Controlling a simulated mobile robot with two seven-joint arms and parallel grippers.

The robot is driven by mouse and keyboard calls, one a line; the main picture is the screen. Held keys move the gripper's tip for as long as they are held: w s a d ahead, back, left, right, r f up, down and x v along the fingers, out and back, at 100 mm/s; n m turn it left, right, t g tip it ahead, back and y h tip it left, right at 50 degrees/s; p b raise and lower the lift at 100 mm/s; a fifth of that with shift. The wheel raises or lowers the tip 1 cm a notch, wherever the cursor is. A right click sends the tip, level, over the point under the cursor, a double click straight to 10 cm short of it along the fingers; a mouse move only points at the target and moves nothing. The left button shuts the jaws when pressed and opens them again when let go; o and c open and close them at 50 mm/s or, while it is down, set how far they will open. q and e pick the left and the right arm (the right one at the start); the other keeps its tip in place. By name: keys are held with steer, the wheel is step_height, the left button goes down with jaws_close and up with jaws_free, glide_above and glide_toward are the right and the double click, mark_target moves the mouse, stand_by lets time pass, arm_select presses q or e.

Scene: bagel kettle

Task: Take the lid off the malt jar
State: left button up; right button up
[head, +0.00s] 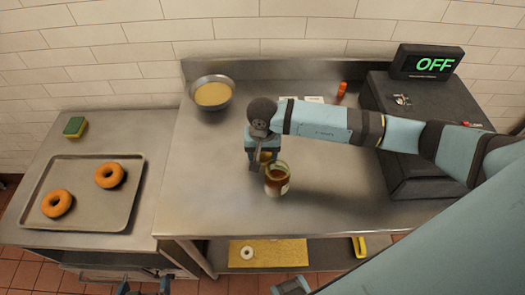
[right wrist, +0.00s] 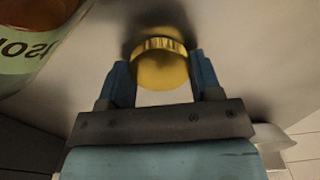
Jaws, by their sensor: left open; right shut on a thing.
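The malt jar (head: 277,180) stands upright on the steel counter, with dark brown content and a pale label. Its mouth looks uncovered. The jar also shows in the right wrist view (right wrist: 38,45), at the upper left. My right gripper (head: 262,164) is just behind and left of the jar. In the right wrist view its fingers (right wrist: 162,80) are shut on the round gold lid (right wrist: 160,68), which is apart from the jar. I cannot tell how high the lid is above the counter. My left gripper (head: 143,288) is open and empty at the bottom edge, partly cut off.
A bowl of pale contents (head: 212,94) stands at the back left. A tray (head: 112,217) with two bagels and a sponge (head: 75,127) are on the left counter. The front middle counter (head: 230,205) is clear.

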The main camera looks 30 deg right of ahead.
mark_target(263, 155)
steer(key=shift+f, duration=0.1)
steer(key=o, duration=1)
steer(key=shift+r, duration=0.35)
step_height(263, 155, up, 12)
steer(key=shift+f+b, duration=0.2)
steer(key=shift+b, duration=0.75)
steer(key=shift+s, duration=0.15)
